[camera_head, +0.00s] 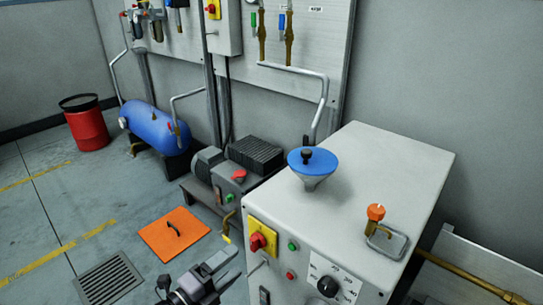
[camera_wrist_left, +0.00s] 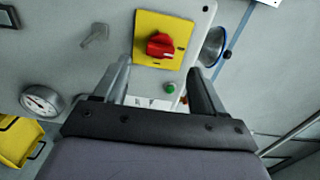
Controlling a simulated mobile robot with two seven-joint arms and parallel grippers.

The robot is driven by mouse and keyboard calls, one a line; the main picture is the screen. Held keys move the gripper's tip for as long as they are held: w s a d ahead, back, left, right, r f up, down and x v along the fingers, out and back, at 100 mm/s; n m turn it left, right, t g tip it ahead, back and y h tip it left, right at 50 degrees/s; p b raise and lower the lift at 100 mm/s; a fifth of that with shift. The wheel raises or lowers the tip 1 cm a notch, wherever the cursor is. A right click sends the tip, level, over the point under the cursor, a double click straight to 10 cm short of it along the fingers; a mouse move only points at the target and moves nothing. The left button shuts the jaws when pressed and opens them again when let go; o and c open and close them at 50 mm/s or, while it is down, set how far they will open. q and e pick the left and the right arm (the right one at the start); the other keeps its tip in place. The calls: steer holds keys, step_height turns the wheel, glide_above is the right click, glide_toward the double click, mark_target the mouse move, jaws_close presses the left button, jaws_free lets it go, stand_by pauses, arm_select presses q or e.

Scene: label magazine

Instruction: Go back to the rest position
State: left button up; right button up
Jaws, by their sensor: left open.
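My left gripper (camera_head: 232,263) is at the bottom of the head view, left of the white cabinet's front face. Its two fingers are apart with nothing between them. In the left wrist view the open fingers (camera_wrist_left: 160,78) point toward a yellow plate with a red rotary switch (camera_wrist_left: 160,45) and a green button (camera_wrist_left: 170,88), with nothing held. My right gripper is not in view.
The white cabinet (camera_head: 400,165) carries a blue-rimmed funnel (camera_head: 313,165) and an orange-knobbed valve (camera_head: 376,212). Its front has a red switch on yellow (camera_head: 262,240). An orange hatch (camera_head: 174,234) and a floor grate (camera_head: 108,282) lie left of the gripper. Open floor is farther left.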

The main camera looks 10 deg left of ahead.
arm_select(q)
steer(key=s+a+f+n+g+y, duration=0.2)
steer(key=s+f+n+y, duration=0.2)
steer(key=s+n, duration=0.55)
steer(key=s+a+f+n+g+y, duration=0.2)
steer(key=s+f+n+y, duration=0.3)
steer(key=n, duration=0.7)
steer(key=s+a+r+h+p, duration=0.1)
steer(key=s+r+p, duration=0.2)
steer(key=r+p, duration=1.2)
steer(key=p, duration=0.3)
steer(key=shift+s+r+g, duration=0.15)
steer(key=shift+r+g, duration=0.15)
steer(key=shift+r, duration=0.1)
steer(key=shift+a+n, duration=0.1)
steer(key=shift+n, duration=0.15)
